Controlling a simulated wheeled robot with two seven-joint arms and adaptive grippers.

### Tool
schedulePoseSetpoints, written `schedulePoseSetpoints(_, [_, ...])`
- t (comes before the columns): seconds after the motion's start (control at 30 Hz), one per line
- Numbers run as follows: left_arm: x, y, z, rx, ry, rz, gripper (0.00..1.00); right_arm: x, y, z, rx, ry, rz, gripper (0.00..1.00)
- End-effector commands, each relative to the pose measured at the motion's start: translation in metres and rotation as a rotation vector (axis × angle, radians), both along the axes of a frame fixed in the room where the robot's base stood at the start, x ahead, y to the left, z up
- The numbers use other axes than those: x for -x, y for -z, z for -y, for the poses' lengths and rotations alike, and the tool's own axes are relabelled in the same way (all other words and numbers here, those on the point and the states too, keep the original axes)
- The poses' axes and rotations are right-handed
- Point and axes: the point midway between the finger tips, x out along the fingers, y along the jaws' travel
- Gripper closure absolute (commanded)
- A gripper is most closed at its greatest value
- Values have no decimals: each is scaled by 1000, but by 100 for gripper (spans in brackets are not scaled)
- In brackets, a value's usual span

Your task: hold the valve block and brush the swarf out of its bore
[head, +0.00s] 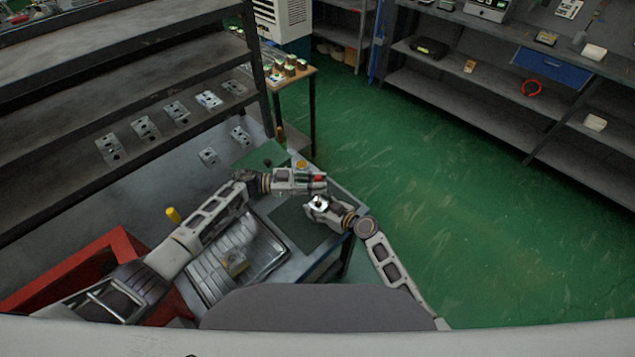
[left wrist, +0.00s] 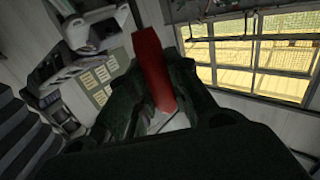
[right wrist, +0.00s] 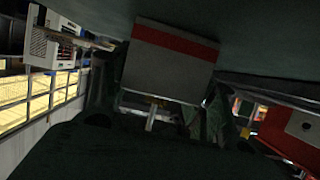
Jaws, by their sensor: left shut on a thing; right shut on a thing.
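My left gripper (head: 320,183) is shut on a red-handled tool, which I take as the brush (head: 317,178). Its red tapered handle (left wrist: 152,70) stands up between the fingers in the left wrist view; no bristles show. My right gripper (head: 318,205) is shut on a pale grey block, which I take as the valve block (right wrist: 165,72). A red band crosses the block's top edge in the right wrist view. The two grippers are close together above the front bench, left just beyond right. The bore and any swarf are hidden, and I cannot tell whether brush and block touch.
A dark mat (head: 297,224) lies on the bench beneath the grippers. A grey tray (head: 268,262) with a small yellowish item is left of it. A red bin (head: 110,252) stands at left. Grey plates with holes (head: 145,129) lie along the shelf. Green floor is clear at right.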

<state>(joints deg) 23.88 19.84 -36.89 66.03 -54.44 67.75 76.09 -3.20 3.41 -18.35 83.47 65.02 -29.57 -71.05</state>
Motion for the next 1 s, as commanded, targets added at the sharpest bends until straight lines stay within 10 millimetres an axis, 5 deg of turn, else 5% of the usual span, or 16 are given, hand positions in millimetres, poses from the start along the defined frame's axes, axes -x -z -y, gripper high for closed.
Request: schedulePoseSetpoints(1.0, [-1,-18,0,3,-1,3,100,0,1,0,1,0,-1,81])
